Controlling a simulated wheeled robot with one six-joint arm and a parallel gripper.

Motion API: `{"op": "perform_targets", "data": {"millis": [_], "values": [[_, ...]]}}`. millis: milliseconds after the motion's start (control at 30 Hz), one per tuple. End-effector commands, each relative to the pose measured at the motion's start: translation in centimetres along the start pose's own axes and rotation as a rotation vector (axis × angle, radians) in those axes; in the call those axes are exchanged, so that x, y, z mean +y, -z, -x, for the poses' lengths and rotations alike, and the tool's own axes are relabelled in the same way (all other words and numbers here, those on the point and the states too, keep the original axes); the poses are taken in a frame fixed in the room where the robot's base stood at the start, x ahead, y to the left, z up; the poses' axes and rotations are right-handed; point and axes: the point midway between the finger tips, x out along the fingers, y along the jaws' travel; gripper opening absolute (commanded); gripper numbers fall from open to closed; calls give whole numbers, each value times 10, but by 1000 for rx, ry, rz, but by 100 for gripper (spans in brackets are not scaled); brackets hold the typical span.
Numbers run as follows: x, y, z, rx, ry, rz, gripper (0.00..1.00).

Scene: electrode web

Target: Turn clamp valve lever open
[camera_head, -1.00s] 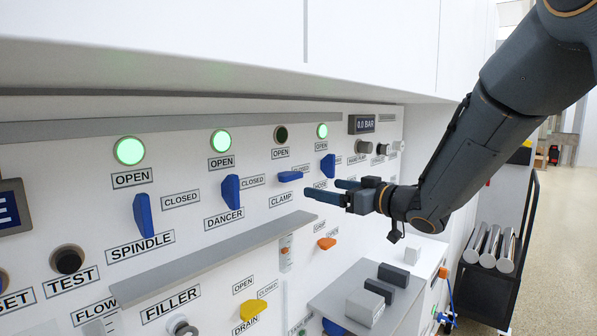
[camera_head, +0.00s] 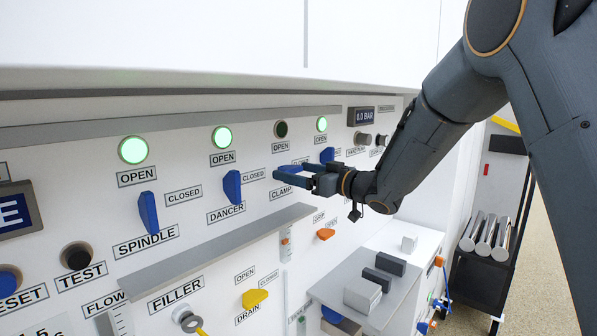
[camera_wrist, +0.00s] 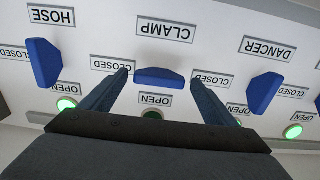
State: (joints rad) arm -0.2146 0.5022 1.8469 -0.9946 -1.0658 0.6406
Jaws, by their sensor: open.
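The blue clamp valve lever (camera_wrist: 160,78) lies horizontal in the wrist view, between the upside-down CLAMP and OPEN labels. Its lamp (camera_head: 281,129) is dark. My gripper (camera_head: 288,169) is open at the panel, over the clamp valve. In the wrist view, its fingertips stand on either side of the lever, with a small gap at each end. The fingers largely hide the lever in the head view. I cannot tell how deep they reach around it.
The dancer lever (camera_head: 232,187) and hose lever (camera_head: 327,155) stand upright on either side, with lit green lamps. The spindle lever (camera_head: 148,212) is farther left. A grey ledge (camera_head: 210,257) juts out below. Small blocks (camera_head: 362,294) lie on a shelf at lower right.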

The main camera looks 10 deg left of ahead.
Motion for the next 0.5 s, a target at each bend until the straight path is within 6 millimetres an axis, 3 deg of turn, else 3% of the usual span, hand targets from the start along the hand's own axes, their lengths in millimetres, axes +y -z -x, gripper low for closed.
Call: {"op": "perform_targets", "data": {"millis": [133, 367, 500], "values": [[0, 0, 0, 0, 0, 0, 81], [0, 0, 0, 0, 0, 1, 42], [0, 0, 1, 0, 1, 2, 40]]}}
